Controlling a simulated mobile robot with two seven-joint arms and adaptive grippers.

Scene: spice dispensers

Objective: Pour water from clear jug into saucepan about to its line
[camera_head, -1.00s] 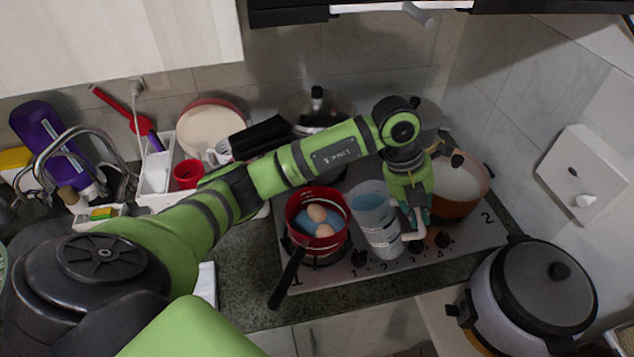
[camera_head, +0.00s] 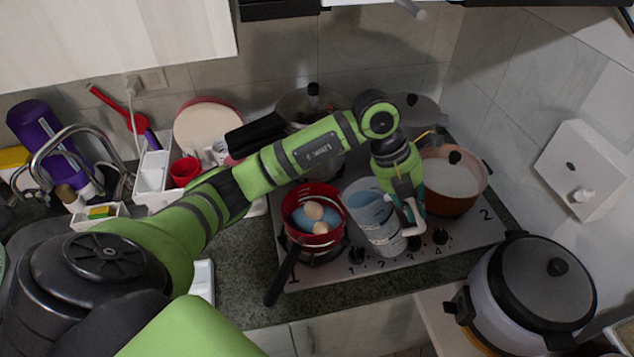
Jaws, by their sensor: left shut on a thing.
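The clear jug (camera_head: 375,222) holds water and is tilted slightly, its top leaning left toward the saucepan. My left gripper (camera_head: 408,212) is shut on the jug's handle at its right side; the fingertips are partly hidden. The red saucepan (camera_head: 318,239) sits on the front left of the stove, just left of the jug, its black handle pointing toward me. Blue-looking water and two brown eggs (camera_head: 314,211) are inside it. No stream of water can be made out. My right gripper is not in view.
An orange pot with a glass lid (camera_head: 451,183) stands right of my gripper on the steel stove (camera_head: 462,233). More lidded pans stand behind my arm. A rice cooker (camera_head: 531,290) is at front right. A red cup (camera_head: 185,171) and white rack are at left.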

